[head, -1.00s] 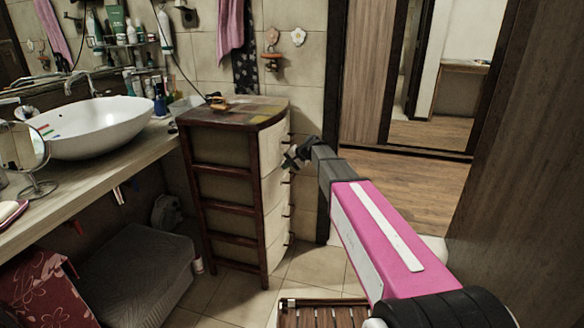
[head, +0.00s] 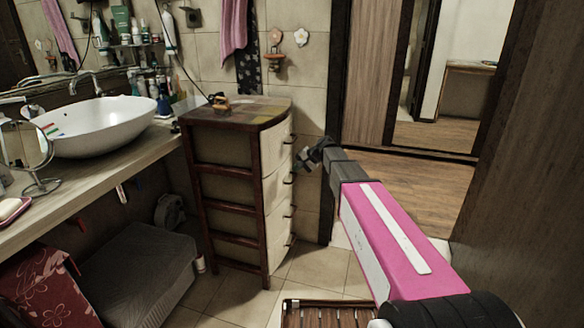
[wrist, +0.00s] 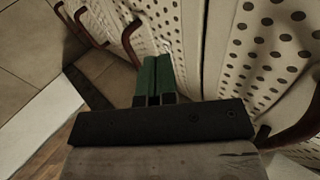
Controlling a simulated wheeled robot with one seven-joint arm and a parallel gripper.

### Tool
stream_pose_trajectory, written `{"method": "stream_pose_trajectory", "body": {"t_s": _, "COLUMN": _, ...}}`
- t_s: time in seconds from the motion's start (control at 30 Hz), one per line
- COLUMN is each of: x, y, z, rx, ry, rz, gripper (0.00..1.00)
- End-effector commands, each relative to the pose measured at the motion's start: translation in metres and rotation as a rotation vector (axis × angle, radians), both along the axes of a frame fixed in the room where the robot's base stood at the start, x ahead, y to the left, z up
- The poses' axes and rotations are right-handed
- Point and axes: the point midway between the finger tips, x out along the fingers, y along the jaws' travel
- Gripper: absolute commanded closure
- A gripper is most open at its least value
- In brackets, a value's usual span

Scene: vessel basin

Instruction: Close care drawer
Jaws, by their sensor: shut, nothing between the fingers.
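A dark wood drawer cabinet (head: 232,118) with several cream drawers stands beside the counter. Its curved drawer fronts (head: 276,146) face right and look close to flush; I cannot tell which one is the care drawer. My gripper (head: 301,160) is beside the upper drawer fronts, shut and empty. In the wrist view its green fingers (wrist: 156,62) are together, close to the dotted cream fronts (wrist: 265,50). A brown handle (wrist: 130,42) is just left of the fingertips. Whether the fingers touch a front is unclear.
A small orange-brown object (head: 218,101) lies on the cabinet top. A counter (head: 95,160) with a white basin (head: 105,125) is at left. A grey box (head: 140,280) is below it. A slatted wooden mat (head: 325,314) lies in front. Tiled floor right of the cabinet is open.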

Motion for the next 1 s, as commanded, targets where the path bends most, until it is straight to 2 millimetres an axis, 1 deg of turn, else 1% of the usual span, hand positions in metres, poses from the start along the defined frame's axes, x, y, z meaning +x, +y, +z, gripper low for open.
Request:
{"method": "stream_pose_trajectory", "body": {"t_s": 0.03, "x": -0.004, "y": -0.009, "z": 0.011, "rx": 0.001, "ry": -0.003, "rz": -0.002, "gripper": 1.00}}
{"method": "stream_pose_trajectory", "body": {"t_s": 0.1, "x": -0.008, "y": -0.020, "z": 0.021, "rx": 0.000, "ry": -0.004, "rz": -0.002, "gripper": 1.00}}
{"method": "stream_pose_trajectory", "body": {"t_s": 0.3, "x": -0.017, "y": -0.046, "z": 0.046, "rx": -0.002, "ry": -0.002, "rz": -0.003, "gripper": 1.00}}
{"method": "stream_pose_trajectory", "body": {"t_s": 0.5, "x": -0.022, "y": -0.061, "z": 0.061, "rx": -0.002, "ry": -0.002, "rz": -0.001, "gripper": 1.00}}
{"method": "stream_pose_trajectory", "body": {"t_s": 0.6, "x": -0.026, "y": -0.065, "z": 0.062, "rx": -0.008, "ry": 0.000, "rz": 0.000, "gripper": 1.00}}
{"method": "stream_pose_trajectory", "body": {"t_s": 0.67, "x": -0.033, "y": -0.069, "z": 0.055, "rx": -0.025, "ry": 0.002, "rz": 0.002, "gripper": 1.00}}
{"method": "stream_pose_trajectory", "body": {"t_s": 0.77, "x": -0.059, "y": -0.080, "z": 0.030, "rx": -0.093, "ry": 0.012, "rz": 0.015, "gripper": 1.00}}
{"method": "stream_pose_trajectory", "body": {"t_s": 0.87, "x": -0.100, "y": -0.099, "z": -0.009, "rx": -0.208, "ry": 0.027, "rz": 0.044, "gripper": 1.00}}
{"method": "stream_pose_trajectory", "body": {"t_s": 0.9, "x": -0.119, "y": -0.108, "z": -0.026, "rx": -0.262, "ry": 0.034, "rz": 0.059, "gripper": 1.00}}
{"method": "stream_pose_trajectory", "body": {"t_s": 0.97, "x": -0.149, "y": -0.123, "z": -0.049, "rx": -0.345, "ry": 0.047, "rz": 0.087, "gripper": 1.00}}
{"method": "stream_pose_trajectory", "body": {"t_s": 1.0, "x": -0.168, "y": -0.132, "z": -0.064, "rx": -0.400, "ry": 0.056, "rz": 0.107, "gripper": 1.00}}
